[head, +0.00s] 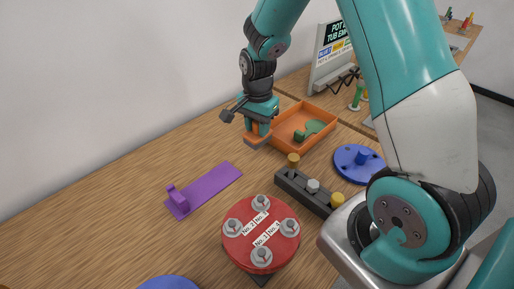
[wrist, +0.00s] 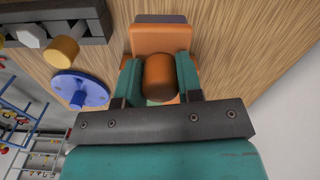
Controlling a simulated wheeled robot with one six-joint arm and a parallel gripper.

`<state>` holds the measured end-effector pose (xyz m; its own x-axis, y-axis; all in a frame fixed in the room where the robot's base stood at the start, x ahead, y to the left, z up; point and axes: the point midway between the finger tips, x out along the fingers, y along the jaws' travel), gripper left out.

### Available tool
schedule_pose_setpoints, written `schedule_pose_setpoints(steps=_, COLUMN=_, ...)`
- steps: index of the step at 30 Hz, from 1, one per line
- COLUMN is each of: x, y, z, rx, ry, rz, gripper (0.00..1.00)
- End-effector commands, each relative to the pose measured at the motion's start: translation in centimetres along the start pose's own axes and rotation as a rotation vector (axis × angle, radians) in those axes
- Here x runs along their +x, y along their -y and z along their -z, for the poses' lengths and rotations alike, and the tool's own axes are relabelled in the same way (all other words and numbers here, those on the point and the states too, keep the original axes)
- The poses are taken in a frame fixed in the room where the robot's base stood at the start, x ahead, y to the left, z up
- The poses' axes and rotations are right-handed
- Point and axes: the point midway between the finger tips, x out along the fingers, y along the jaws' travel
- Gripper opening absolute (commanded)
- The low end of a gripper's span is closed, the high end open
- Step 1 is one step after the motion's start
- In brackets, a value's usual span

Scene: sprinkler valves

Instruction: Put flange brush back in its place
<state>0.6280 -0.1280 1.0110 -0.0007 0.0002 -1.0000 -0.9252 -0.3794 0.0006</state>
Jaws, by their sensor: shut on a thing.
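My gripper (head: 260,122) is shut on the flange brush (head: 257,138), an orange block with a grey underside, held above the table left of the orange tray. In the wrist view my gripper (wrist: 159,82) has its two teal fingers on either side of the brush's rounded brown-orange handle (wrist: 160,78). The brush's flat orange body (wrist: 160,35) shows beyond it. A purple strip (head: 215,185) with a small upright purple piece at its near end lies on the table, below and left of my gripper. Which spot is the brush's place is not marked.
The orange tray (head: 332,112) holds a green item (head: 314,127). A dark rack (head: 298,184) with several knobs, a blue flange (head: 352,160) and a red disc (head: 262,236) with bolts stand nearby. A sign (head: 329,55) stands behind.

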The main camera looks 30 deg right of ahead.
Motion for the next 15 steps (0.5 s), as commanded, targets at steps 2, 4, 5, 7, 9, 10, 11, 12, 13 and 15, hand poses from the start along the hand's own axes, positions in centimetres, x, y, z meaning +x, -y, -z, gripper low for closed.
schedule_pose_setpoints(steps=2, x=2.0, y=-0.1, z=-0.1, rx=-0.001, ry=0.003, rz=-0.006, gripper=0.04)
schedule_pose_setpoints(steps=4, x=3.4, y=-0.1, z=-0.1, rx=-0.001, ry=0.002, rz=-0.005, gripper=0.04)
schedule_pose_setpoints(steps=5, x=3.9, y=-0.1, z=-0.1, rx=-0.001, ry=0.002, rz=-0.003, gripper=0.04)
schedule_pose_setpoints(steps=7, x=4.8, y=0.0, z=-0.1, rx=-0.001, ry=0.001, rz=-0.002, gripper=0.04)
schedule_pose_setpoints(steps=9, x=5.2, y=0.0, z=-0.1, rx=-0.001, ry=0.001, rz=-0.001, gripper=0.04)
schedule_pose_setpoints(steps=10, x=5.5, y=0.0, z=-0.1, rx=-0.001, ry=0.001, rz=-0.002, gripper=0.04)
schedule_pose_setpoints(steps=11, x=5.8, y=0.0, z=-0.1, rx=-0.002, ry=0.001, rz=-0.002, gripper=0.04)
schedule_pose_setpoints(steps=12, x=6.3, y=0.0, z=-0.1, rx=-0.002, ry=0.001, rz=-0.002, gripper=0.04)
schedule_pose_setpoints(steps=13, x=6.8, y=-0.1, z=-0.1, rx=-0.002, ry=0.002, rz=-0.004, gripper=0.04)
schedule_pose_setpoints(steps=15, x=7.9, y=0.0, z=-0.1, rx=-0.002, ry=0.002, rz=-0.003, gripper=0.04)
